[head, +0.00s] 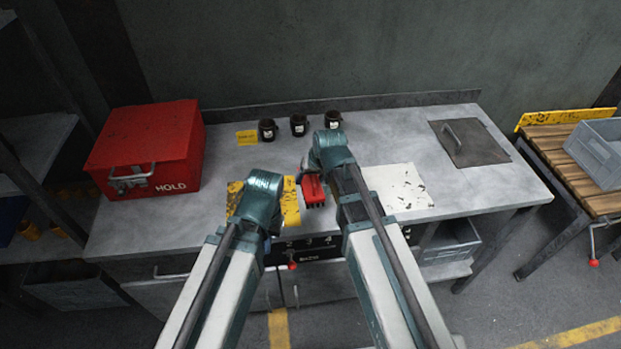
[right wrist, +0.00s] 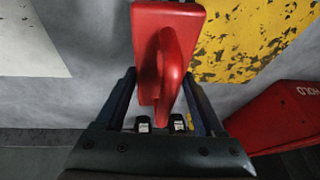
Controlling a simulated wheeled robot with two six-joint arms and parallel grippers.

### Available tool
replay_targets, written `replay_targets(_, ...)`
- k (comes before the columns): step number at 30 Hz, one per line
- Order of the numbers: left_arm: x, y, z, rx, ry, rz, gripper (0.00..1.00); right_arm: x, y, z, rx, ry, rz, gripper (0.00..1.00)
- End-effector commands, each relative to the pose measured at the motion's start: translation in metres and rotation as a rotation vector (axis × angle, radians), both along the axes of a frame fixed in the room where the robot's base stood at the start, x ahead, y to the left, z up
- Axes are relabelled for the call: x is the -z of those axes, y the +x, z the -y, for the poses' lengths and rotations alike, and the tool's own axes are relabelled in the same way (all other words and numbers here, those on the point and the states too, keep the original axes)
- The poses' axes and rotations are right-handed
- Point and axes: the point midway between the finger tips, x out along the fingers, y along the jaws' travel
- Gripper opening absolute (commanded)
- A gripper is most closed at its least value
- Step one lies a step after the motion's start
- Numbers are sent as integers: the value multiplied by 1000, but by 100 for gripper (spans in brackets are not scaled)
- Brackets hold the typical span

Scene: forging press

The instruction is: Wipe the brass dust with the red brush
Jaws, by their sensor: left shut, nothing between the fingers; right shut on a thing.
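The red brush (head: 313,190) is held above the workbench in the head view, bristle side low. My right gripper (right wrist: 163,98) is shut on its red handle, and the red brush head (right wrist: 166,20) fills the top middle of the right wrist view. A yellow plate with dark chipped patches (head: 291,203) lies left of the brush, partly behind my left wrist; it also shows in the right wrist view (right wrist: 240,45). My left gripper (head: 258,205) is over this plate, shut and empty, its fingers hidden by the wrist. I cannot pick out brass dust for certain.
A red HOLD box (head: 147,150) stands at the bench's left. A pale, dark-specked plate (head: 398,188) lies right of my right arm. A grey hatch (head: 468,142) is farther right.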

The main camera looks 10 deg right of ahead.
Motion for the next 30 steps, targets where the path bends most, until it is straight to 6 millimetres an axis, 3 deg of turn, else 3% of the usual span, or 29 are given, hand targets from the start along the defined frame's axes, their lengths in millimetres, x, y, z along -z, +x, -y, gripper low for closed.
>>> replay_targets(2,-10,0,0,0,0,0,0,-10,0,0,0,0,0,19)
replay_targets(14,-11,0,0,0,0,0,0,-11,0,0,0,0,0,19)
replay_targets(24,-39,0,0,0,0,0,0,-39,0,0,0,0,0,19)
replay_targets(30,-39,0,0,0,0,0,0,-39,0,0,0,0,0,19)
